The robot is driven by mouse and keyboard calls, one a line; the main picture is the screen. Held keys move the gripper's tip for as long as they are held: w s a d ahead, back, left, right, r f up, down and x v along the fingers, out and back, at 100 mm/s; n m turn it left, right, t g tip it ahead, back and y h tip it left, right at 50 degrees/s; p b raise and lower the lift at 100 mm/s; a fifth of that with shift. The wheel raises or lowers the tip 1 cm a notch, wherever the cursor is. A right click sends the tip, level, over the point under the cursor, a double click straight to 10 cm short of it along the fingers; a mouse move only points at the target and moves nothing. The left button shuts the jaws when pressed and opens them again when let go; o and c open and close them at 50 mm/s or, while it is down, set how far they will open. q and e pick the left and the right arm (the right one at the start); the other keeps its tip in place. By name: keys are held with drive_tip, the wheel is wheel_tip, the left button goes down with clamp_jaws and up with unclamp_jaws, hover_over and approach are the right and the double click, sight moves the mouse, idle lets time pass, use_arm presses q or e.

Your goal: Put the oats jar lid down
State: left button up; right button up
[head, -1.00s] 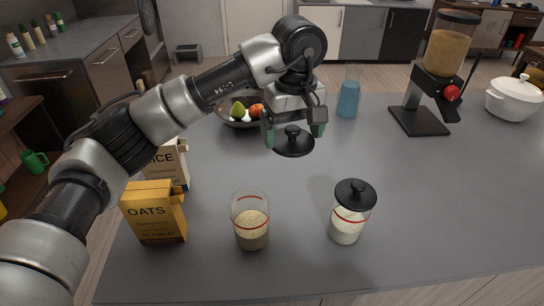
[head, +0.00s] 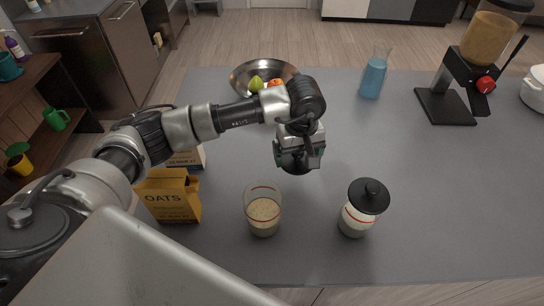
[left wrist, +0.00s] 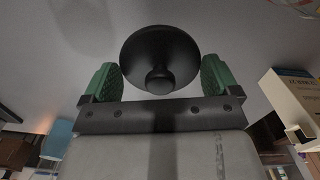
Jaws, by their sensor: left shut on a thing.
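The oats jar lid (head: 292,164) is a dark round disc with a knob. It is at my left gripper (head: 299,157), mostly hidden under it in the head view. In the left wrist view the lid (left wrist: 160,50) has its knob between the green finger pads of the gripper (left wrist: 159,82), which is shut on it. I cannot tell whether the lid touches the counter. The open glass jar with beige oats (head: 263,214) stands in front of the gripper, without a lid. My right gripper is not in view.
A lidded jar (head: 361,213) stands to the right of the open jar. A yellow oats box (head: 172,201) and a rice box stand left. A fruit bowl (head: 240,84), blue carafe (head: 374,76) and dispenser (head: 452,104) are behind. The counter (head: 430,170) is clear right of the gripper.

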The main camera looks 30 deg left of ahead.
use_arm(q)
drive_tip(key=p, duration=0.3)
hover_over(266, 169)
wheel_tip(266, 169, down, 5)
drive_tip(key=shift+d+f, duration=0.1)
wheel_tip(266, 169, down, 3)
drive_tip(key=shift+f+p, duration=0.1)
drive_tip(key=shift+p, duration=0.75)
drive_tip(key=shift+f, duration=0.55)
drive_tip(key=o, duration=0.4)
drive_tip(key=shift+f, duration=0.1)
drive_tip(key=shift+o, duration=1)
